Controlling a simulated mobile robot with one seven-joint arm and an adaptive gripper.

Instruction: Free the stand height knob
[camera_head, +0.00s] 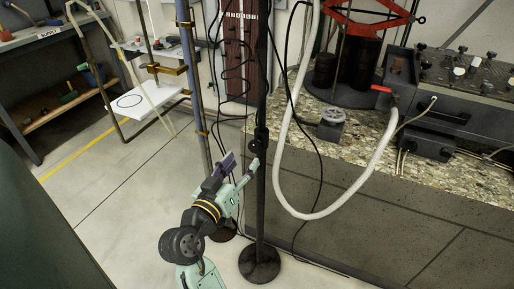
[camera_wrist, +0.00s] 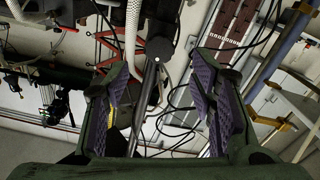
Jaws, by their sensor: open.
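The stand is a slim dark upright pole (camera_head: 262,185) on a round black base (camera_head: 260,264), standing on the floor in front of the tank. A dark collar with what looks like the height knob (camera_head: 257,146) sits partway up the pole. My gripper (camera_head: 242,167) is open and empty, just left of the pole and slightly below the collar in the head view. In the wrist view, the pole (camera_wrist: 145,100) runs between the two purple-padded fingers of my gripper (camera_wrist: 162,108), nearer the left one.
A white hose (camera_head: 318,214) loops down right of the stand, and thin black cables hang around the pole. A metal pole (camera_head: 197,110) stands left. Open floor lies front left.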

